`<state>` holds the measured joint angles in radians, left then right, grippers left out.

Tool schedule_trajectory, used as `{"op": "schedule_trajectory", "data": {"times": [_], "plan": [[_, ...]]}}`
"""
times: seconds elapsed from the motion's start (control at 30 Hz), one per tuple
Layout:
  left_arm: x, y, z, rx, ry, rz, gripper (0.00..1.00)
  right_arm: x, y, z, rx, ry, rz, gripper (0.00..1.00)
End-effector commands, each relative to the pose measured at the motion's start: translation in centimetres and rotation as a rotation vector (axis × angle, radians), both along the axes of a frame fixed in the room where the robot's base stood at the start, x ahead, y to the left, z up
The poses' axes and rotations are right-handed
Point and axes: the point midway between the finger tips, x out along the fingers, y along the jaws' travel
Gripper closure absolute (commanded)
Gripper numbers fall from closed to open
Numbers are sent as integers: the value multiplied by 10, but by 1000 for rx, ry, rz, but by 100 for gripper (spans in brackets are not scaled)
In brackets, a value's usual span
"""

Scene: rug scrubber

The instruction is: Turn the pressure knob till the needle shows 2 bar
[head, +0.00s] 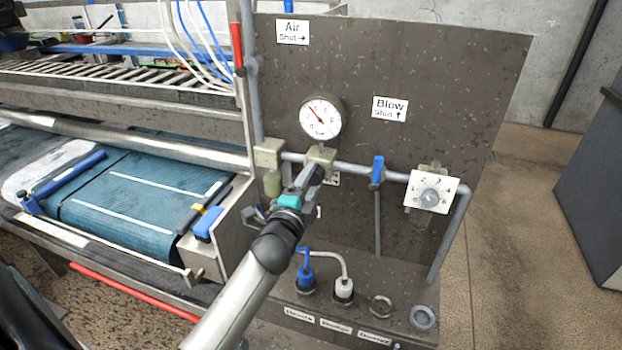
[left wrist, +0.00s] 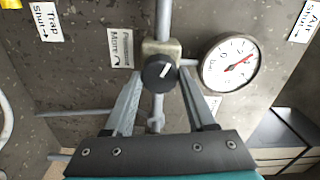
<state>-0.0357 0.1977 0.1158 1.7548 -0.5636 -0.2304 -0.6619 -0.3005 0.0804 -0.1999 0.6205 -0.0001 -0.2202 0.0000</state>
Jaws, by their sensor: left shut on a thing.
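The pressure knob (left wrist: 160,72) is a round black knob with a white mark, mounted on a brass-coloured block on the pipe. My left gripper (left wrist: 161,76) is shut on it, one finger on each side. In the head view the gripper (head: 314,172) reaches the knob from below left and mostly hides it. The pressure gauge (head: 320,117) is a round white dial with a red needle, just above the block. Its needle points to the upper left in the head view; the figures are too small to read surely. The gauge also shows in the left wrist view (left wrist: 230,63). My right gripper is out of view.
A blue-handled valve (head: 378,169) and a white numbered dial (head: 431,192) stand right of the knob on the panel (head: 450,90). A blue and a white hose connector (head: 343,289) are below. A conveyor with a blue-green rug (head: 130,200) lies left.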

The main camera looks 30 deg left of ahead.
Motion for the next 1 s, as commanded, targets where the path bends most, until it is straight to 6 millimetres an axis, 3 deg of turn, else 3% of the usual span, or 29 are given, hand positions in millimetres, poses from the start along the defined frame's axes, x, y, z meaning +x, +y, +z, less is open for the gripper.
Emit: {"op": "schedule_trajectory", "data": {"times": [0.33,0.9,0.93,1.0], "plan": [[0,0,0,-144,-34,1,99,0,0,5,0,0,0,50],[0,1,0,-168,-40,1,99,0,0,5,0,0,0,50],[0,0,0,-168,-40,1,40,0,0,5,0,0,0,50],[0,0,0,-168,-40,1,32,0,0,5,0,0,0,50]]}}
